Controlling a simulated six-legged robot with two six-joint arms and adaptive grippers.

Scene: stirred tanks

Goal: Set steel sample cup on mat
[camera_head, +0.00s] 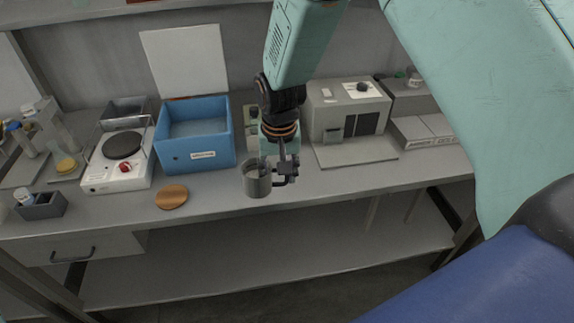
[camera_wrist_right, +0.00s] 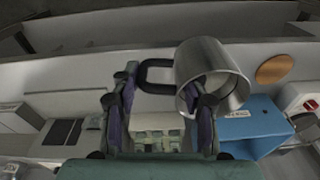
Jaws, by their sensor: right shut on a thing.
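The steel sample cup (camera_head: 257,181) is a grey metal cup with a dark handle, held upright near the bench's front edge in the head view. My right gripper (camera_head: 286,174) is shut on its handle. In the right wrist view the cup (camera_wrist_right: 222,68) and the dark handle (camera_wrist_right: 154,75) show between and beside the fingers of the right gripper (camera_wrist_right: 160,95). The round brown mat (camera_head: 171,197) lies on the bench to the left of the cup, apart from it. The mat also shows in the right wrist view (camera_wrist_right: 274,69). My left gripper is not in view.
A blue box (camera_head: 197,154) with its white lid (camera_head: 185,60) raised stands behind the mat. A white hotplate (camera_head: 117,167) stands left of it. A grey instrument (camera_head: 347,110) stands to the right. The bench between mat and cup is clear.

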